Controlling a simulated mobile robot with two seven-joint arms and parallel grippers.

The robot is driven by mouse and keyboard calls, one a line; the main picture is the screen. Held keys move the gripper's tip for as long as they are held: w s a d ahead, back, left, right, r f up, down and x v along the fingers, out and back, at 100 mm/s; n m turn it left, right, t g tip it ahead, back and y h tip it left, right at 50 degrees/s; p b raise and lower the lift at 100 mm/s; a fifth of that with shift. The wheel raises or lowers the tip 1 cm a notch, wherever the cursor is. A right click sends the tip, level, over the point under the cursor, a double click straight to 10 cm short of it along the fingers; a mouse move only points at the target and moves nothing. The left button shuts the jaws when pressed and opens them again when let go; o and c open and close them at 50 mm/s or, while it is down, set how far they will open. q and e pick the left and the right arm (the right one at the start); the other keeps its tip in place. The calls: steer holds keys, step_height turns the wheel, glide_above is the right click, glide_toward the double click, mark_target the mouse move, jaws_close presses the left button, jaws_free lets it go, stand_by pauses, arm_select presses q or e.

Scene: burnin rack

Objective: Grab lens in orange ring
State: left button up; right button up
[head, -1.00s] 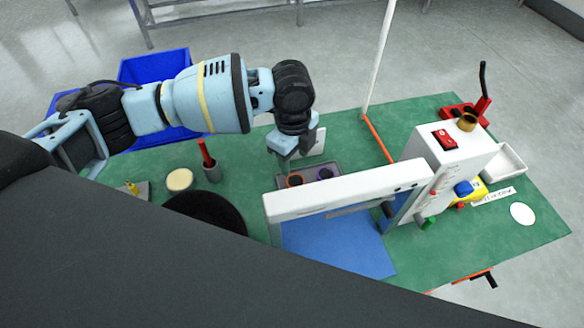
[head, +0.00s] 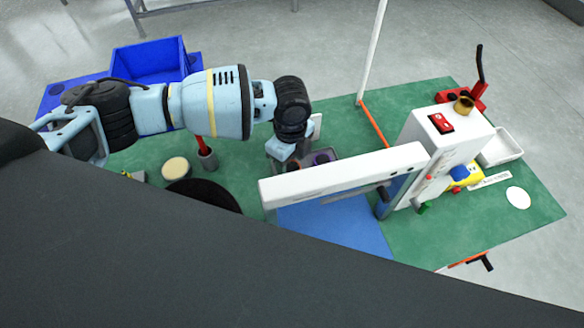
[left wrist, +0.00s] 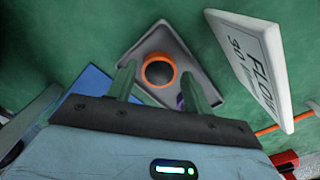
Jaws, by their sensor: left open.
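The lens in an orange ring (left wrist: 160,71) lies in a small grey tray (left wrist: 183,47) in the left wrist view. It shows as a dark disc within an orange rim, between my fingers in the picture. My left gripper (left wrist: 159,68) is open and empty, with its fingers pointing down over the tray. In the head view my left gripper (head: 281,164) hangs at the tray's left end and mostly hides the orange ring. A purple-ringed lens (head: 322,158) lies in the same tray; in the left wrist view one finger partly covers it. My right gripper is not in view.
A white horizontal beam (head: 340,172) of a bench machine stands close in front of the tray, above a blue mat (head: 335,220). A white lettered plate (left wrist: 252,60) stands beside the tray. A red-handled tool in a grey cup (head: 207,158) stands to the left.

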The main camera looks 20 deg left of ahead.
mark_target(291, 167)
arm_select(q)
steer(key=shift+f, duration=0.8)
steer(key=shift+c, duration=0.3)
steer(key=c, duration=0.7)
steer(key=shift+r, duration=0.15)
step_height(291, 167, up, 10)
steer(key=shift+f, duration=0.1)
